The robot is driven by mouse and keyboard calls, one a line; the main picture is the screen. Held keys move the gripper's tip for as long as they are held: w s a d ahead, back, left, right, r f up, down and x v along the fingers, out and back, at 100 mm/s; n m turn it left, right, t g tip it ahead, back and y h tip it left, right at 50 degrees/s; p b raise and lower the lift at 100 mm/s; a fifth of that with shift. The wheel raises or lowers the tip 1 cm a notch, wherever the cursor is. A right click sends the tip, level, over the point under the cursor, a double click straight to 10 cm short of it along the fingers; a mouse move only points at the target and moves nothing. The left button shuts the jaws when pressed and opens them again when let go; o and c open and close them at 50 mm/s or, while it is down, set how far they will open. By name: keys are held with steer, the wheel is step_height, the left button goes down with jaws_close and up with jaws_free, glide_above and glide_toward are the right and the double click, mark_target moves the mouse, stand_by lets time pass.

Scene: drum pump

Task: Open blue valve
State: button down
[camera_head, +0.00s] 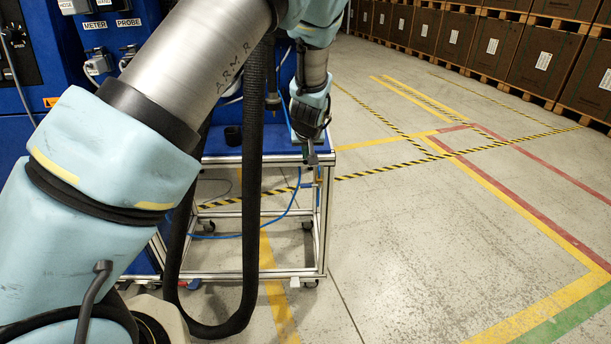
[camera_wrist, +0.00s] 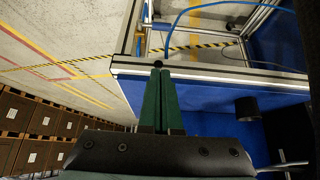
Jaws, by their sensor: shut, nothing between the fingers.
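My gripper (camera_head: 311,157) is at the near right corner of the cart's blue top (camera_head: 225,146). In the wrist view its two green fingers (camera_wrist: 160,76) lie side by side, shut and empty. Their tips reach the cart's metal edge rail (camera_wrist: 210,73). A small dark round piece (camera_wrist: 158,64) shows right at the tips; I cannot tell whether they touch it. A blue hose (camera_head: 291,208) loops below the cart top toward this corner. I cannot clearly make out the blue valve; the fingers and rail may hide it.
A black cup-like part (camera_wrist: 247,108) stands on the blue top. A blue cabinet (camera_head: 110,40) with METER and PROBE labels stands at left. Brown boxes on pallets (camera_head: 495,45) line the back right. The marked floor (camera_head: 420,240) right of the cart is clear.

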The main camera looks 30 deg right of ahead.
steer(key=shift+f, duration=0.1)
steer(key=p, duration=0.3)
glide_above(306, 187)
step_height(306, 187, down, 7)
steer(key=shift+w+f, duration=0.15)
step_height(306, 187, down, 3)
steer(key=shift+f+p, duration=0.1)
steer(key=shift+p, duration=0.7)
steer(key=shift+s+a+f, duration=0.1)
steer(key=shift+s+f, duration=0.1)
steer(key=shift+f, duration=0.55)
steer(key=shift+a+f+h, duration=0.1)
steer(key=shift+f+h, duration=0.05)
steer(key=shift+h, duration=0.15)
